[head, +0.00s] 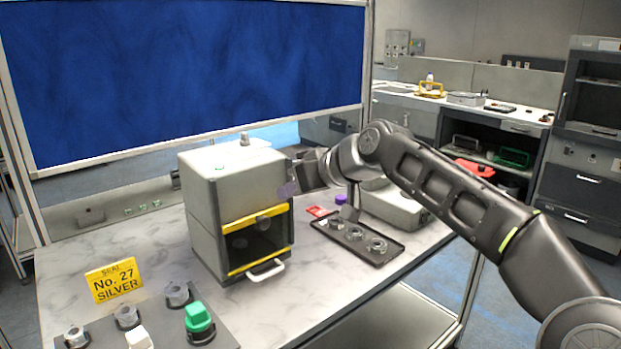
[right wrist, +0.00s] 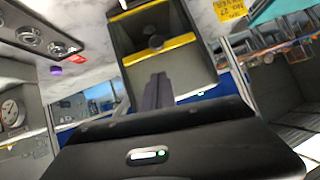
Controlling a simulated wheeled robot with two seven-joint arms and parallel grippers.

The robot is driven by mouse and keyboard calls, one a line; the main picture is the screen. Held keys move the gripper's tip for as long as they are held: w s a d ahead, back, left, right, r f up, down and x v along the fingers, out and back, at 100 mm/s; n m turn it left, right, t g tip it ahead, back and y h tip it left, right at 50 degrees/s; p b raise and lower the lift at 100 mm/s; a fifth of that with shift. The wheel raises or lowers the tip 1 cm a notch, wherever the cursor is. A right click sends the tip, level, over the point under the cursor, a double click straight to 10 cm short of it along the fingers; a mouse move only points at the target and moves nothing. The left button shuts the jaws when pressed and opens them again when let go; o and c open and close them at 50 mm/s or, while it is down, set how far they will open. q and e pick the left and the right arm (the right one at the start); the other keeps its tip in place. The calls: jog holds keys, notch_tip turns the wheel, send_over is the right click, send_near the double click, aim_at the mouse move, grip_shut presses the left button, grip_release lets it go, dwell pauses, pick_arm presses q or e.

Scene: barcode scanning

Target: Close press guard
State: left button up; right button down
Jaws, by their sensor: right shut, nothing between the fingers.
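The press (head: 215,215) is a light grey box on the marble-topped bench in the head view. Its guard is a dark see-through panel with a yellow upper bar (head: 253,218) and a yellow lower bar. The guard looks down over the front opening, with its white handle (head: 266,270) close to the bench. My right gripper (head: 288,190) is shut and empty, beside the press's right edge, above the handle. The right wrist view shows its closed fingers (right wrist: 157,92) in front of the press, which appears upside down. Contact with the press cannot be told. My left gripper is out of view.
A black tray (head: 392,258) with several metal parts lies right of the press, with a grey case (head: 393,205) behind it. Bare bench lies before the press.

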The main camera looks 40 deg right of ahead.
jog(key=v, duration=0.5)
jog(key=shift+s+r, duration=0.2)
dwell(0.3)
